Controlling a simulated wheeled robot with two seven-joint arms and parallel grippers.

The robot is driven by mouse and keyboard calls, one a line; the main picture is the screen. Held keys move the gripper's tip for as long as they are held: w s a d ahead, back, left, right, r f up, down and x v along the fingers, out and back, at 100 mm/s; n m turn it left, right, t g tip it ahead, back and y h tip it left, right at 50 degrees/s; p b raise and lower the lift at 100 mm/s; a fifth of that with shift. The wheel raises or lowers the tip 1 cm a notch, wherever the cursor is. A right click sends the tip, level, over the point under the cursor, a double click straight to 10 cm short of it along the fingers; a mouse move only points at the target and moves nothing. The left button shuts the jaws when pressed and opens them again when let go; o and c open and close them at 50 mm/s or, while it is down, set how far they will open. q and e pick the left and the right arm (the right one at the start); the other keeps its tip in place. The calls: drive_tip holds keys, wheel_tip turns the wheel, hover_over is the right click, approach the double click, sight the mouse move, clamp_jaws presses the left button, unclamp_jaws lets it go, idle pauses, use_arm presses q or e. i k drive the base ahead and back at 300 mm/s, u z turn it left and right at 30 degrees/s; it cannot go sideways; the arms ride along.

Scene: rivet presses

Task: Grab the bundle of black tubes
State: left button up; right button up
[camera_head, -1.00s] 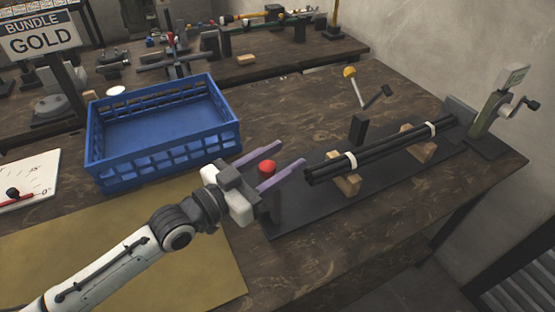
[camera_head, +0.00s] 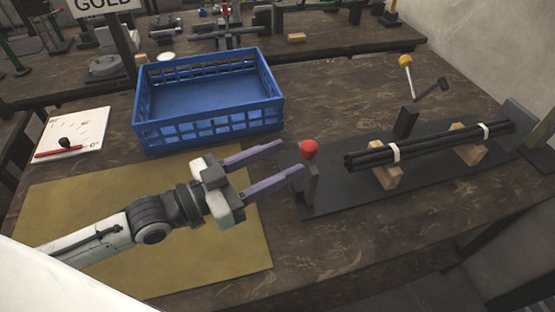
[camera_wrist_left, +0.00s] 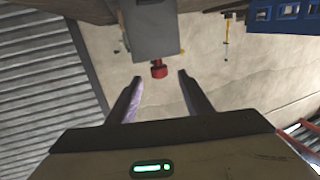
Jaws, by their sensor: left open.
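The bundle of black tubes (camera_head: 430,145) lies on two wooden blocks, the left one (camera_head: 386,178) and the right one (camera_head: 469,152), on a dark base plate at the right of the table. Two white bands hold the tubes together. My left gripper (camera_head: 291,158) is open and empty, with its purple fingers pointing right. It is left of the bundle, apart from it, beside a dark post with a red knob (camera_head: 309,149). In the left wrist view the red knob (camera_wrist_left: 158,70) shows between the fingers, beyond their tips. My right gripper is not in view.
A blue crate (camera_head: 210,131) stands behind my left gripper. A tan mat (camera_head: 140,230) lies under my arm, and a white dial card (camera_head: 75,133) is at the left. A lever with a yellow knob (camera_head: 405,62) rises behind the tubes.

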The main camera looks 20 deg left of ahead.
sight(392, 154)
drive_tip(key=k, duration=1)
